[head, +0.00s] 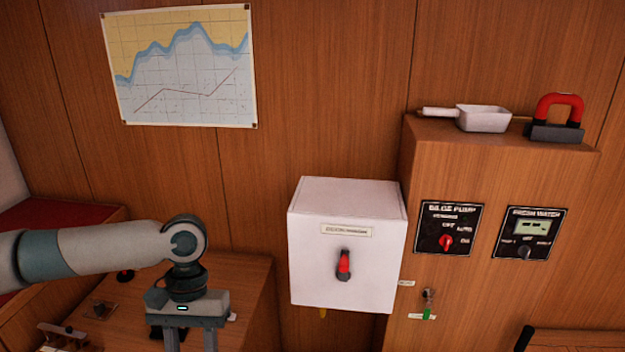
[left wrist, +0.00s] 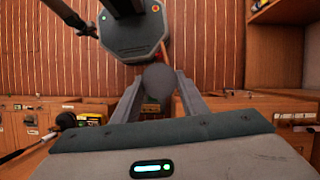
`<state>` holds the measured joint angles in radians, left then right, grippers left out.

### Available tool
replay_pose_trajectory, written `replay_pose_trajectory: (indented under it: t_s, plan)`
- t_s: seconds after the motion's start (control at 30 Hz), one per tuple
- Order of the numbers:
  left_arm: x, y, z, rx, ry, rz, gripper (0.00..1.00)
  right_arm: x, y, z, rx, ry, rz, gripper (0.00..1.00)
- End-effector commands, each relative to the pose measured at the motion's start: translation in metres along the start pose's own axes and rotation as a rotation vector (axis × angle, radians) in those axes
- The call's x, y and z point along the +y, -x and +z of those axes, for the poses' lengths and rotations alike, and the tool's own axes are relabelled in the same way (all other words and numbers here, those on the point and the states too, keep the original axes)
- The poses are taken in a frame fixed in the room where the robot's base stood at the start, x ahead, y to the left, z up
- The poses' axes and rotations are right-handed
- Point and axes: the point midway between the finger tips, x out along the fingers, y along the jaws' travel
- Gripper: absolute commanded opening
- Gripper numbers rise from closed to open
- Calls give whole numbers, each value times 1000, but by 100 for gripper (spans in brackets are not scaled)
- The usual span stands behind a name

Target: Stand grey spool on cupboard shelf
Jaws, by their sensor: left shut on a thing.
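My left gripper (head: 190,342) points down at the lower left of the head view, in front of a low wooden unit; its fingertips are cut off by the frame. In the left wrist view its two fingers close on a round, dark grey thing (left wrist: 157,82), which looks like the grey spool seen end-on. Most of its shape is hidden. A cupboard shelf cannot be made out for sure; an open wooden compartment (left wrist: 278,52) shows at the right of the left wrist view. My right gripper is not in view.
A white box (head: 346,245) with a red-handled switch hangs on the wall. The wooden cabinet (head: 490,160) at right bears a white scoop (head: 484,119) and a red magnet (head: 557,117). A chart (head: 181,66) hangs at upper left. Small items lie on the low unit (head: 240,275).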

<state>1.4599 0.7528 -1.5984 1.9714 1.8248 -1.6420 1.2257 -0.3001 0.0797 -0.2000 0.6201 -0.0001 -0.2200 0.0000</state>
Motion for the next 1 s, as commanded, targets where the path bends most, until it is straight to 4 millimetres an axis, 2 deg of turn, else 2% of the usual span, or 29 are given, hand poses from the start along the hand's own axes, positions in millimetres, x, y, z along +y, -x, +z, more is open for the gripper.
replay_pose_trajectory:
  t_s: [0.8, 1.0]
  plan:
    - [0, 0, 0, 0, -1, 0, 16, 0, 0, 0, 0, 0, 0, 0]
    - [0, -14, -3, -3, 0, 0, 16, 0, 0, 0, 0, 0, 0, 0]
